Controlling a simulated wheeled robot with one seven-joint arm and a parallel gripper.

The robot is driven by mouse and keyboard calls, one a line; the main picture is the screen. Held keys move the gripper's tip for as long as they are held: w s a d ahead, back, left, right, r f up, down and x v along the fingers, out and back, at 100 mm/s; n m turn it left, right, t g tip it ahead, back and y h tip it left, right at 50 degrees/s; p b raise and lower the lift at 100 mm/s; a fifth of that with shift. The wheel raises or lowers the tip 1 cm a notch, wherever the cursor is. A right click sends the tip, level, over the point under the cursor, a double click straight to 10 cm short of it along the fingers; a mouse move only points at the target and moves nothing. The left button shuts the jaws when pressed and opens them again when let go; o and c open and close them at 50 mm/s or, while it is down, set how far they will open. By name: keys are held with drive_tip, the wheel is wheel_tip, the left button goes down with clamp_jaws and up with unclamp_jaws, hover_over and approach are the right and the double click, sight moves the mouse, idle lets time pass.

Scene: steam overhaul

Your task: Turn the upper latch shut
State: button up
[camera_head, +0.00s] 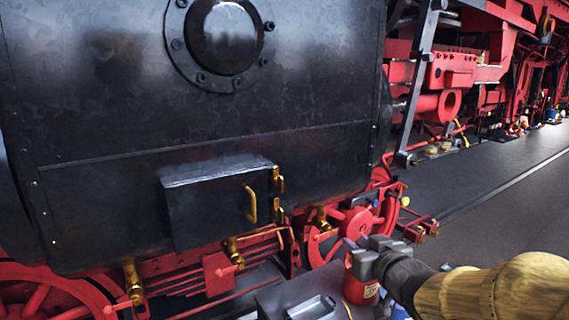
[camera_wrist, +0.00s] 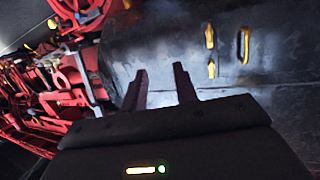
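A dark metal box (camera_head: 205,208) with a door is fixed low on the black locomotive side. Its door has a brass handle (camera_head: 251,203), also in the wrist view (camera_wrist: 244,45). The brass upper latch (camera_head: 277,180) sits at the door's right edge, above the lower latch (camera_head: 281,215). The wrist view looks upside down, so the upper latch (camera_wrist: 211,69) appears below the lower one (camera_wrist: 210,37). How far each latch is turned is unclear. My gripper (camera_head: 352,243) is right of and below the latches, apart from them. Its fingers (camera_wrist: 160,85) are spread and empty.
Brass pipe fittings (camera_head: 234,252) stick out below the box. Red wheels (camera_head: 352,228) and rods are close behind my gripper. A red can (camera_head: 358,288) stands beneath it, beside a grey bench surface (camera_head: 275,292). Open floor (camera_head: 490,195) lies to the right.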

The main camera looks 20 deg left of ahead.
sight(282, 179)
drive_tip(key=s+a+r+n+g+y+p, duration=0.1)
drive_tip(key=s+a+r+n+y, duration=0.1)
drive_tip(key=a+r+y, duration=0.3)
wheel_tip(282, 179, up, 3)
drive_tip(key=shift+a+r+n, duration=0.2)
drive_tip(key=shift+a+n, duration=0.4)
drive_tip(key=shift+a, duration=0.35)
drive_tip(key=shift+w+a, duration=0.1)
drive_tip(key=p+x, duration=0.7)
drive_tip(key=x, duration=1)
drive_tip(key=shift+a, duration=0.15)
drive_tip(key=shift+f, duration=0.1)
clamp_jaws()
